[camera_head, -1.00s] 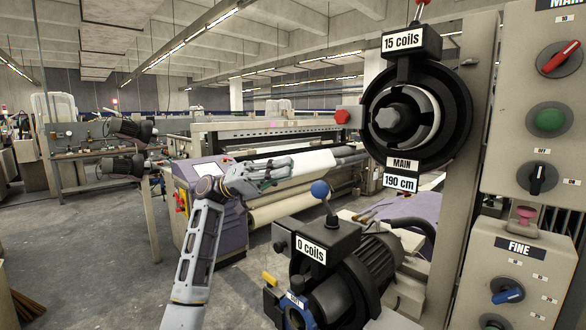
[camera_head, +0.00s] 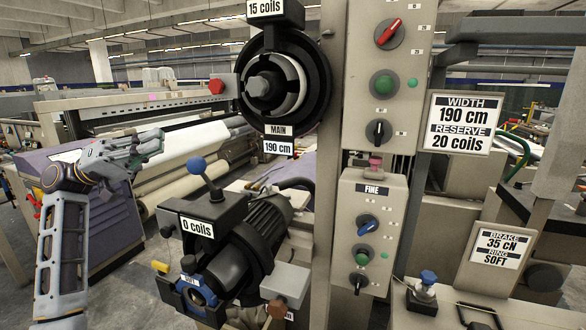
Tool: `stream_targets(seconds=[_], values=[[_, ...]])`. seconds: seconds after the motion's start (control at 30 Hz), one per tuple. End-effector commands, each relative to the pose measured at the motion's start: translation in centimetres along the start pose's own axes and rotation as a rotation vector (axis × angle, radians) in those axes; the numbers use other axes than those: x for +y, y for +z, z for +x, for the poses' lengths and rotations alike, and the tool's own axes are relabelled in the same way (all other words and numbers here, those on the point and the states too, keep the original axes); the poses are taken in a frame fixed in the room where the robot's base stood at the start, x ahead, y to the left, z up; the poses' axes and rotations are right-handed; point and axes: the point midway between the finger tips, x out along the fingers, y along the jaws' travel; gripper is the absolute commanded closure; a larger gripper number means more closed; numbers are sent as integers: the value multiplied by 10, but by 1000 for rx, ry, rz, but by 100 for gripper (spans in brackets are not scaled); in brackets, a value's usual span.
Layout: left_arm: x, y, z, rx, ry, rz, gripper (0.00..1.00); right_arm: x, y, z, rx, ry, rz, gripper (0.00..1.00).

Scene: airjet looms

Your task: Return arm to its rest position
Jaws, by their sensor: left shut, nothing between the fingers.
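My left gripper (camera_head: 148,150) is at the left of the head view, raised in front of the loom's purple cabinet. Its fingers are shut and hold nothing. The left forearm rises from the lower left corner to it. The gripper is apart from the lower feeder (camera_head: 240,235), labelled "0 coils", with a blue ball-topped lever (camera_head: 197,166). My right gripper does not show.
The upper feeder (camera_head: 285,85), labelled "15 coils", hangs from a post beside the control panel (camera_head: 385,90). Below is the "FINE" panel (camera_head: 368,232). Signs (camera_head: 459,122) stand right. A blue-topped knob (camera_head: 428,277) sits on the right ledge.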

Motion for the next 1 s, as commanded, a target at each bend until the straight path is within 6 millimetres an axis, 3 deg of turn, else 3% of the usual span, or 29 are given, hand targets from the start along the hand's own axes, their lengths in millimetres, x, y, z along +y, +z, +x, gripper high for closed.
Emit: stream_targets(seconds=[1.0], values=[[81,-68,40,0,0,0,100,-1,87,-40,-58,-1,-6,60]])
